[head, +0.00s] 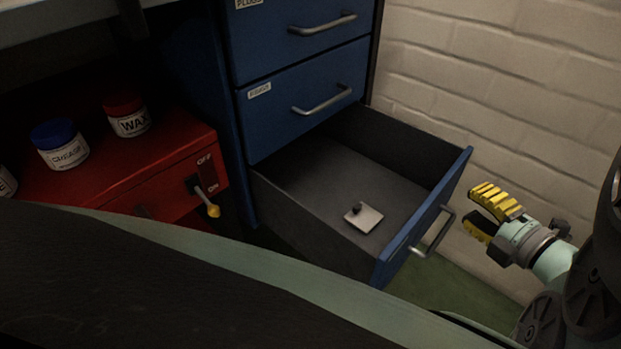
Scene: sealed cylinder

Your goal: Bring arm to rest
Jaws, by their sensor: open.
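My gripper (472,212) has yellow-ridged fingers and is open and empty. It is at the right of the head view, just right of the open bottom drawer's handle (435,232), with a small gap seeming to lie between them. My arm runs from the gripper to the right edge of the view, and part of it is cut off there. The blue drawer (412,240) is pulled far out. On its dark floor lies a small pale square plate (363,218) with a dark knob on it.
Two closed blue drawers (300,105) are above the open one. A red box (130,180) at left bears a yellow-tipped OFF/ON lever (211,208), a WAX jar (128,118) and a blue-lidded jar (60,147). A white brick wall (480,80) stands behind my gripper.

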